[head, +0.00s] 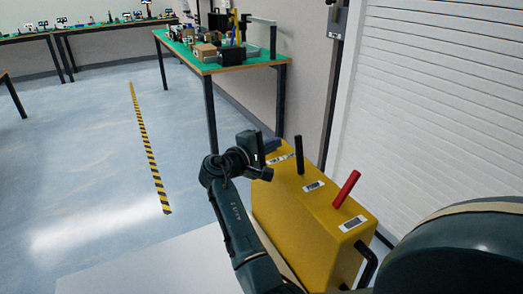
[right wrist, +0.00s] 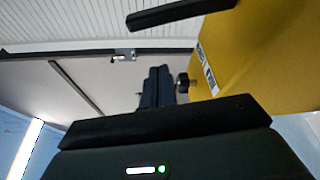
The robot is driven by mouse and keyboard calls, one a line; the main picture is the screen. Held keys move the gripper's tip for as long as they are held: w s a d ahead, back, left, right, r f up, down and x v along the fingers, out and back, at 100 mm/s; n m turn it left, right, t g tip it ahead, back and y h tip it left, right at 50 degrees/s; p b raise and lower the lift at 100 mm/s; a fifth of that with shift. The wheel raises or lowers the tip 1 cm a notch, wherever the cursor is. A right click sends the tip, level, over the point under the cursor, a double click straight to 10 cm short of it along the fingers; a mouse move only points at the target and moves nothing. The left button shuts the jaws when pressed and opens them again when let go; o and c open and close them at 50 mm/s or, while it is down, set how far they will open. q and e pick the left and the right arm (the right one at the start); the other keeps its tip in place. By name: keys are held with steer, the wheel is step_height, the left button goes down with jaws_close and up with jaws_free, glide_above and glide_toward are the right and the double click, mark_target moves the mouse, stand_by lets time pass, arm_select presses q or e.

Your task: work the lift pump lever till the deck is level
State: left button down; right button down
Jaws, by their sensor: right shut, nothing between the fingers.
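A yellow box (head: 300,215) stands at the lower middle of the head view, with labels on top. A black lever (head: 299,155) stands upright on it, and a red lever (head: 347,188) leans to the right nearer me. My right gripper (head: 272,147) is at the box's far end, beyond the black lever. In the right wrist view its fingers (right wrist: 155,85) are shut and empty, beside a small dark knob (right wrist: 183,83) at the yellow box. A black bar (right wrist: 180,12) juts from the box above them. Which lever works the pump, and the deck's tilt, I cannot tell. My left gripper is out of view.
A green-topped table (head: 225,66) with boxes and tools stands behind. A white slatted shutter (head: 440,100) closes the right side. A black handle (head: 368,265) sits at the box's near end. Open floor (head: 90,150) with a yellow-black stripe (head: 148,150) lies left.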

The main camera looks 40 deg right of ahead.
mark_target(300, 155)
steer(key=shift+x, duration=1.15)
steer(key=shift+s+d+r, duration=0.1)
steer(key=shift+s+d, duration=0.1)
steer(key=shift+s, duration=0.1)
steer(key=shift+s+a+r+p, duration=0.1)
steer(key=shift+s+r+p, duration=0.05)
steer(key=shift+s, duration=0.35)
steer(key=shift+s+a+r+p, duration=0.1)
steer(key=shift+s+r+p, duration=0.05)
steer(key=shift+s, duration=0.65)
steer(key=shift+s+r, duration=0.15)
steer(key=shift+s, duration=0.15)
